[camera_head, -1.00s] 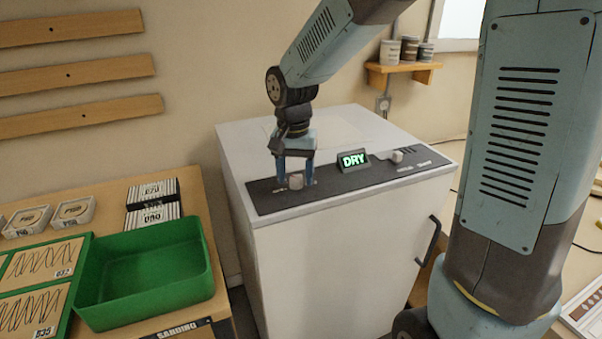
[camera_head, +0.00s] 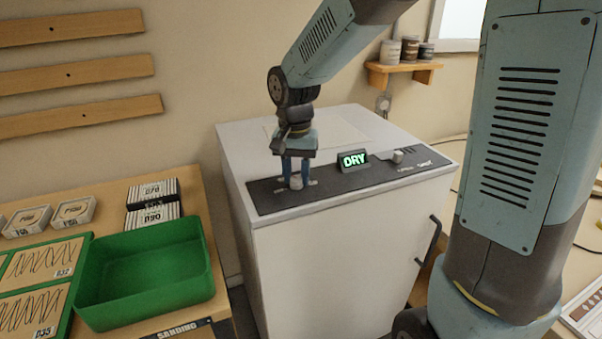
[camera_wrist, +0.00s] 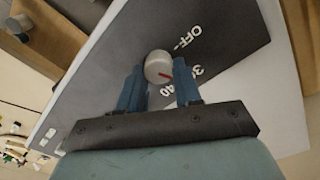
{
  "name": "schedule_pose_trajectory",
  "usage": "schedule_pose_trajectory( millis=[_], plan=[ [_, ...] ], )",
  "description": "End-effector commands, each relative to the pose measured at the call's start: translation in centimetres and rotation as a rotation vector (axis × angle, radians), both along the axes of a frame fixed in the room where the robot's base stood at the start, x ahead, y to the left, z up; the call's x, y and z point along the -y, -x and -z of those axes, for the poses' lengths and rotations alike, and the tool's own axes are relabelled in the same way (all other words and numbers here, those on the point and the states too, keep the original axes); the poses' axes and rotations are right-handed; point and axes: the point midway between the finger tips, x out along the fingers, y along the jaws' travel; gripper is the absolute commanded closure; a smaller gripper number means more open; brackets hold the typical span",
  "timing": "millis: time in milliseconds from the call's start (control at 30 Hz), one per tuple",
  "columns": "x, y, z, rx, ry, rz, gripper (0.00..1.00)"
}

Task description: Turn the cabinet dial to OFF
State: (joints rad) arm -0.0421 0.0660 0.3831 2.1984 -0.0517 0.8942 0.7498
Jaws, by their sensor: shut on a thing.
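The cabinet (camera_head: 340,250) is white with a dark control panel (camera_head: 330,183) along its top front edge. The pale round dial (camera_head: 296,182) is at the left part of the panel. My gripper (camera_head: 296,177) points down over it, with its blue fingers shut on the dial's sides. In the wrist view the dial (camera_wrist: 158,67) is between the fingertips. Its red mark points toward the printed 30 and 40 marks, away from the OFF mark (camera_wrist: 188,40). Some of the printing is hidden by a finger. A lit display (camera_head: 353,160) reads DRY in green.
A second pale knob (camera_head: 397,156) is at the panel's right. A dark handle (camera_head: 429,241) sticks out from the cabinet door. A green bin (camera_head: 150,275) stands on the wooden bench at left. A shelf with cans (camera_head: 404,70) is on the back wall.

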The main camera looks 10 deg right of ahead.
Motion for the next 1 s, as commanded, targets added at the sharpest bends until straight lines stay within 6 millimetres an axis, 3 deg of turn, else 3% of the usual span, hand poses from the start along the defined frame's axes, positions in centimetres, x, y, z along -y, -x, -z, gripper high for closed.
schedule_pose_trajectory(
  millis=[1000],
  plan=[
    [-0.48, 0.25, 0.13, -0.007, 0.003, -0.039, 0.97]
  ],
)
